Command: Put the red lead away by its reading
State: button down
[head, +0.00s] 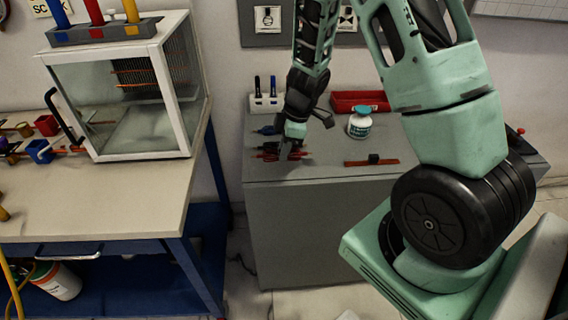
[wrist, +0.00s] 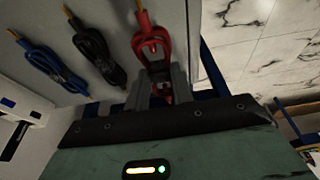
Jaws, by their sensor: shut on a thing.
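The red lead (wrist: 149,44) is a coiled cable with an orange tip, seen in the wrist view. My gripper (wrist: 160,72) is shut on its near end, with red showing between the two grey fingers. A black lead (wrist: 96,47) and a blue lead (wrist: 50,66) lie in a row to the left, apart from the fingers. In the head view my gripper (head: 287,151) points down at the left part of the grey cabinet top (head: 325,172), among the leads. I cannot tell whether the red lead is lifted. No reading for it is legible.
A rack with blue and black markers (head: 265,104), a white jar with a teal lid (head: 360,123), a red tray (head: 358,101) and an orange bar with a dark block (head: 372,162) share the cabinet top. A glass-fronted case (head: 130,95) stands on the left bench (head: 110,205).

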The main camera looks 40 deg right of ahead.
jog(key=shift+f+b, duration=0.75)
jog(key=shift+f, duration=1.2)
jog(key=shift+f, duration=0.1)
jog(key=c, duration=1.2)
grip_release()
